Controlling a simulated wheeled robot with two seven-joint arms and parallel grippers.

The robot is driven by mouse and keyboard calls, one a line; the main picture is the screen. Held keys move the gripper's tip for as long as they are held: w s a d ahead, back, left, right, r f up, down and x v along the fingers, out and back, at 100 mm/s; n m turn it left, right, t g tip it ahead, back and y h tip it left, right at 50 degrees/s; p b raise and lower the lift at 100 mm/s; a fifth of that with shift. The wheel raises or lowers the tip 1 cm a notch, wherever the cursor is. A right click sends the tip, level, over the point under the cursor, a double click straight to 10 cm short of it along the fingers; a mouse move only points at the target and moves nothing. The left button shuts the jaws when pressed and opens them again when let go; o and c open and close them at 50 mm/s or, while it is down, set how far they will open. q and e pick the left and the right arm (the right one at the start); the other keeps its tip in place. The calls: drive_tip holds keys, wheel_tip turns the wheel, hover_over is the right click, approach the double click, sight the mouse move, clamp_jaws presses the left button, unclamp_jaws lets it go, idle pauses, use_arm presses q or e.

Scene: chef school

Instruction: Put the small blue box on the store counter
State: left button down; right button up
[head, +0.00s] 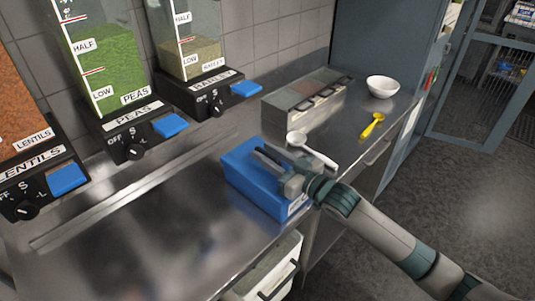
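A blue box (238,165) with a white label on its front sits on the metal counter (140,225), near the counter's front edge. My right gripper (268,158) comes in from the lower right and lies over the top of the box. Its dark fingers overlap the box in the picture; I cannot tell if they touch or grip it. Part of the box top and right side is hidden behind the gripper. My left gripper is not in view.
Lentil, pea (110,70) and barley (195,45) dispensers with blue levers line the wall. A grey compartment holder (275,118), white ladle (318,155), yellow spoon (372,125) and white bowl (382,87) lie to the right. An open white drawer (285,262) is below. The left counter is clear.

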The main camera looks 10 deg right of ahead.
drive_tip(key=shift+r, duration=0.1)
drive_tip(key=b+v, duration=0.3)
drive_tip(key=v, duration=0.8)
drive_tip(key=shift+w, duration=0.1)
drive_tip(key=shift+s+d, duration=0.25)
drive_tip(key=shift+s, duration=0.2)
drive_tip(key=shift+d, duration=0.1)
